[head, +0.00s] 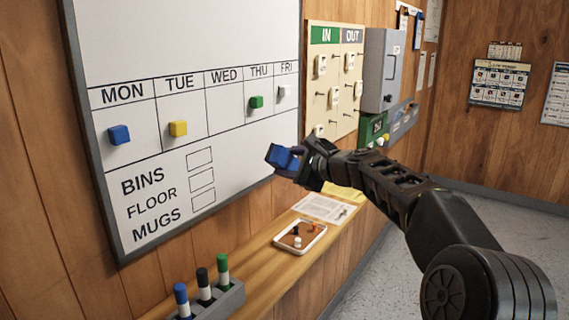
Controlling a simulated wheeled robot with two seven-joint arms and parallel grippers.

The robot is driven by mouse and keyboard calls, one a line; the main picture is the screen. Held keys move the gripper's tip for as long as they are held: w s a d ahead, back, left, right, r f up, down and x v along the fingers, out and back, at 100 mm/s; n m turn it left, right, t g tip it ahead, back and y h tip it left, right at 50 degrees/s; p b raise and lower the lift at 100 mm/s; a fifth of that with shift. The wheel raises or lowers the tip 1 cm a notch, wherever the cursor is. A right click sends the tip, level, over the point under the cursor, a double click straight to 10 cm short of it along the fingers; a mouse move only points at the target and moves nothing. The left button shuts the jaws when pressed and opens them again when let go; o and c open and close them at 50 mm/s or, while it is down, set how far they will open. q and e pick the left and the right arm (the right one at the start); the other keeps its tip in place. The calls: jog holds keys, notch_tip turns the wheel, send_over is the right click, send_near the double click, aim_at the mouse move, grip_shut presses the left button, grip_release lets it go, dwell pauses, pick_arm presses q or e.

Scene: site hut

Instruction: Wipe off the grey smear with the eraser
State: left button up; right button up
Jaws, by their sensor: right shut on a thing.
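My right gripper (299,163) is shut on a blue block-like eraser (279,156). It holds the eraser in front of the lower right part of the whiteboard (190,40), above the ledge. I cannot tell whether the eraser touches the board. No grey smear can be made out on the visible board; the gripper and eraser cover a small part of the view there. My left gripper is not in view.
Blue, yellow, green and white magnets sit in the board's day columns. On the wooden ledge (262,262) are a pen holder (222,301) with several markers, a small tray (316,229) and papers (323,207). An IN/OUT board (335,75) and grey cabinet (383,70) hang beyond.

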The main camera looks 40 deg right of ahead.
jog(key=shift+s+d, duration=0.15)
jog(key=shift+s, duration=0.35)
jog(key=shift+s+d, duration=0.15)
jog(key=shift+s, duration=0.35)
